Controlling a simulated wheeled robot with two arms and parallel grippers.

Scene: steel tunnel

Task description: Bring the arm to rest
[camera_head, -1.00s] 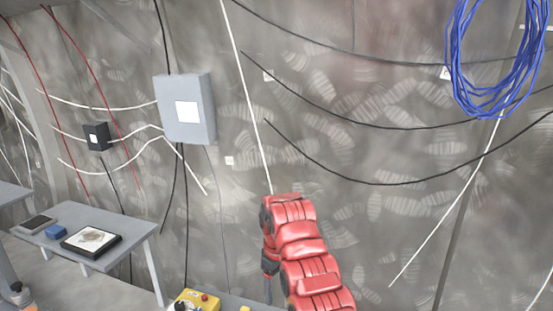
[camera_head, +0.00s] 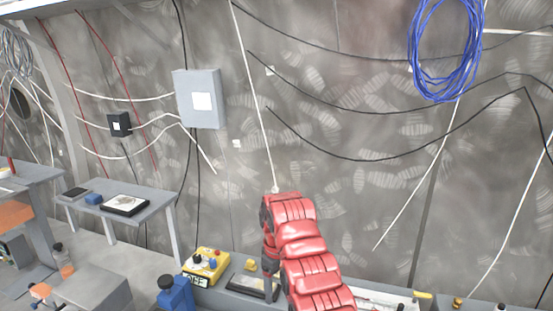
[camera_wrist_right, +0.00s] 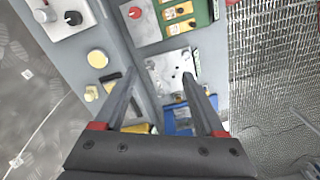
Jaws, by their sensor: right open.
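My right arm (camera_head: 305,255), red and segmented, rises from the bottom edge in the head view and bends down at its top. My right gripper (camera_head: 269,285) hangs below that bend, small and partly hidden by the arm. In the right wrist view my right gripper (camera_wrist_right: 160,76) has its two dark fingers spread apart with nothing held between them. It points down over a grey bench (camera_wrist_right: 133,45) with a white plate (camera_wrist_right: 170,73) and a blue item (camera_wrist_right: 180,120) below the fingers. My left gripper is in neither view.
A yellow control box (camera_head: 206,266) and a blue object (camera_head: 176,294) stand left of the arm. A grey wall box (camera_head: 200,98) and blue cable coil (camera_head: 445,50) hang on the wall. A metal grating (camera_wrist_right: 275,80) lies beside the bench.

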